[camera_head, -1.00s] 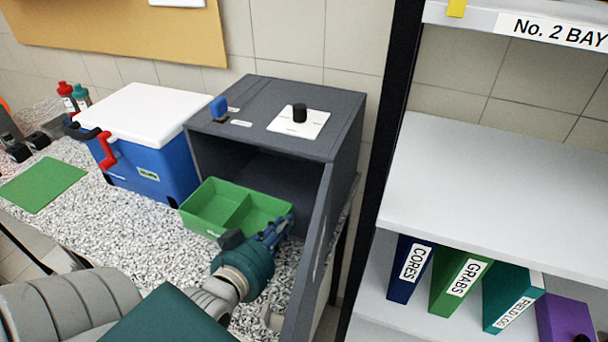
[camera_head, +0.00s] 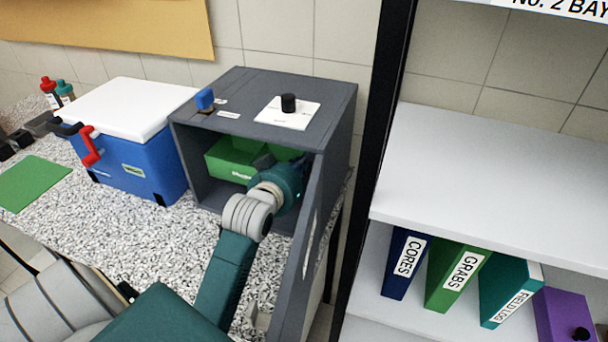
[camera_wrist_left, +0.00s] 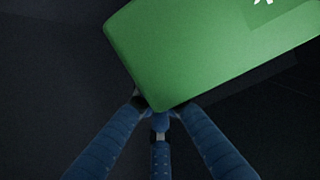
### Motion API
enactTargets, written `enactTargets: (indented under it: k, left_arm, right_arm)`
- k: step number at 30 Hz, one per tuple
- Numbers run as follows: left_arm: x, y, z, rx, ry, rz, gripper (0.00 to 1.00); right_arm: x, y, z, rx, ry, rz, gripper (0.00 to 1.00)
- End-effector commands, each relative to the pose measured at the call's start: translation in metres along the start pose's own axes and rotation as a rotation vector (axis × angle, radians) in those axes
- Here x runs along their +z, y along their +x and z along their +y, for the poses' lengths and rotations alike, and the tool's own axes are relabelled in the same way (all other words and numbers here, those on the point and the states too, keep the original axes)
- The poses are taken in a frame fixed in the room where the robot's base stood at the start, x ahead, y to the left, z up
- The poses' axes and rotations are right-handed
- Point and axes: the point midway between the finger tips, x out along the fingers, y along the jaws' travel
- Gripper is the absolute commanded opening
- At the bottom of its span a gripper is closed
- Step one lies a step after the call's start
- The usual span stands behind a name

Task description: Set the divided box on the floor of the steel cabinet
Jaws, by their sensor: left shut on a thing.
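The green divided box (camera_head: 229,160) is inside the steel cabinet (camera_head: 340,130), a dark grey box with its door (camera_head: 308,235) swung open toward me. My left gripper (camera_head: 277,167) reaches through the opening and is shut on the near right part of the box. In the left wrist view the box (camera_wrist_left: 205,50) fills the upper middle, with the blue fingers (camera_wrist_left: 160,110) meeting at its lower corner. The box appears above the cabinet floor (camera_head: 212,193), but its underside contact is hard to judge. My right gripper is not in view.
A blue cooler (camera_head: 140,165) with a white lid stands left of the cabinet. A shelf unit (camera_head: 480,200) with several binders stands at the right. A green mat (camera_head: 30,183) lies on the speckled bench (camera_head: 130,235). Open bench lies before the cabinet.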

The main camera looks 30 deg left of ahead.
Motion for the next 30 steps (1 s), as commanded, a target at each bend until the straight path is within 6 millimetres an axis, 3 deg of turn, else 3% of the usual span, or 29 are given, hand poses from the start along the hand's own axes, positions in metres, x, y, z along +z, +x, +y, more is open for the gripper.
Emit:
enactTargets:
  k: [3, 4, 18, 30]
  left_arm:
    - [-0.011, 0.023, 0.0, 0.0, 0.001, 0.004, 0.0]
    - [-0.005, 0.025, 0.0, 0.0, 0.002, -0.002, 0.0]
    - [0.053, 0.04, 0.001, 0.0, 0.001, -0.002, 0.0]
    - [0.059, 0.046, 0.001, 0.001, 0.002, 0.004, 0.0]
  right_arm:
    - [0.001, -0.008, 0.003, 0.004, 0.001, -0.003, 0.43]
    - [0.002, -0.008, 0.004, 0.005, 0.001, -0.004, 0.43]
    - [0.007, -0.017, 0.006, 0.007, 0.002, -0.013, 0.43]
    - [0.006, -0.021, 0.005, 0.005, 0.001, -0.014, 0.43]
